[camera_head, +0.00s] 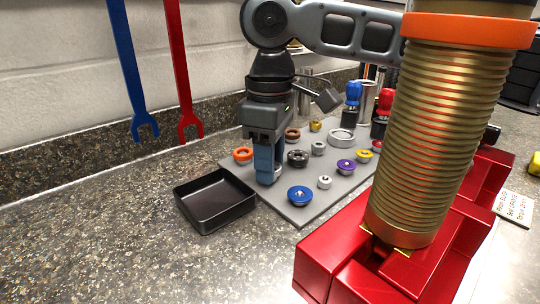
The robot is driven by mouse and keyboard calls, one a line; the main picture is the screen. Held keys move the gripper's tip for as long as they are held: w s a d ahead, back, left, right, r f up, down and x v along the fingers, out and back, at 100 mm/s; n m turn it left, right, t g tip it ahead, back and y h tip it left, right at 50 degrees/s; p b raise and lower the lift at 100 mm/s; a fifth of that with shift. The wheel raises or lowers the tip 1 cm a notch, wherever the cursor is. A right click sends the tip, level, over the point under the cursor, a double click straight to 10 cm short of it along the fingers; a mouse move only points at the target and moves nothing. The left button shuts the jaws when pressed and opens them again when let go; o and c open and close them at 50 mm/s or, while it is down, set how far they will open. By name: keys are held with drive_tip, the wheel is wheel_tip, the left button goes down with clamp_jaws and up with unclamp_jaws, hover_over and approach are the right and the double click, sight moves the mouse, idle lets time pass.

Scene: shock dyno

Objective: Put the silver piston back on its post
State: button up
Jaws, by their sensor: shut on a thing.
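My gripper (268,180) points down at the left part of the grey mat (293,216), with its fingertips at or just above the surface. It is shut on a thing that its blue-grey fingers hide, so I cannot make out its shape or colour. Two small silver pieces stand on the mat to the right of my gripper, one near the front (324,182) and one farther back (318,148). A wide silver ring (341,138) lies behind them. I cannot tell which is the silver piston, and no bare post is clearly visible.
A black empty tray (214,201) sits left of the mat. Blue (300,196), orange (243,154), black (297,158) and purple (346,167) parts surround my gripper. A large gold threaded shock body (437,140) in a red vise (380,262) blocks the right side. The front-left counter is clear.

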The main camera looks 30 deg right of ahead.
drive_tip(key=shift+f, duration=0.2)
drive_tip(key=o, duration=1)
drive_tip(key=shift+r+p, duration=0.55)
drive_tip(key=shift+r, duration=3.4)
